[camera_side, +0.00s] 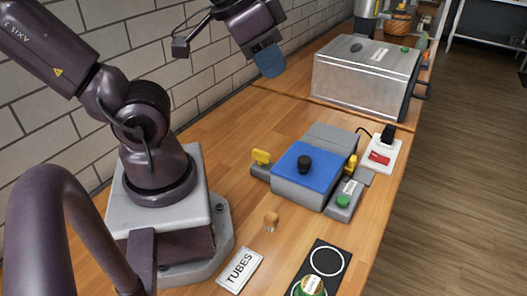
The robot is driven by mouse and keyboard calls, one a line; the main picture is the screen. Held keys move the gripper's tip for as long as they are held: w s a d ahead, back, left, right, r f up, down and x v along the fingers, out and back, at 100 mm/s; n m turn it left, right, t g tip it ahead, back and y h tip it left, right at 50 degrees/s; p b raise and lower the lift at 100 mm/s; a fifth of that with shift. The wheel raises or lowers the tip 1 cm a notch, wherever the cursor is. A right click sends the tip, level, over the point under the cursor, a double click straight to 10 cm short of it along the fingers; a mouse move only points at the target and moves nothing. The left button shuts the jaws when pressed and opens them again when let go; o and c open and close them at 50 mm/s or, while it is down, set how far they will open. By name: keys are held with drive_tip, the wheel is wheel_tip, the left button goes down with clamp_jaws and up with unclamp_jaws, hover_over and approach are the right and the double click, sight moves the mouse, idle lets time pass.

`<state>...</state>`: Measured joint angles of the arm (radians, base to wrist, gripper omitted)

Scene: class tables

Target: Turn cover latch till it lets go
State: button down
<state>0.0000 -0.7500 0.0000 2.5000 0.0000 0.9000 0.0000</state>
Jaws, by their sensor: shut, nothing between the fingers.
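A grey box with a blue cover (308,166) stands on the wooden table, with a black knob (304,164) on top of the cover. A yellow latch (261,157) sits at the left side of the box, and another yellow latch (351,165) sits at its right side. My gripper (270,62) is shut and empty, with blue fingers, in the air above and behind the box. It is apart from the cover and both latches. The exact latch angles are hard to tell at this size.
A green button (343,201) is right of the box, beside a white switch unit (381,155) with a red rocker. A wooden peg (271,221), a TUBES card (240,270) and a black ringed mat (341,258) lie in front.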

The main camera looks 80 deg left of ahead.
drive_tip(key=c, duration=1.3)
unclamp_jaws()
drive_tip(key=shift+a, duration=0.25)
drive_tip(key=shift+o, duration=0.8)
drive_tip(key=a+f+n+g+y, duration=0.1)
drive_tip(key=a+f+n+g, duration=0.1)
drive_tip(key=a+f, duration=0.3)
drive_tip(key=shift+w+a+n+g, duration=0.35)
drive_tip(key=shift+w+n+g, duration=0.1)
drive_tip(key=shift+g, duration=0.15)
drive_tip(key=m+g+h, duration=0.1)
drive_tip(key=m+g, duration=0.1)
drive_tip(key=m, duration=1)
hover_over(261, 152)
wheel_tip(261, 152, down, 13)
wheel_tip(261, 152, down, 13)
drive_tip(key=shift+r, duration=0.1)
drive_tip(key=shift+c, duration=0.2)
clamp_jaws()
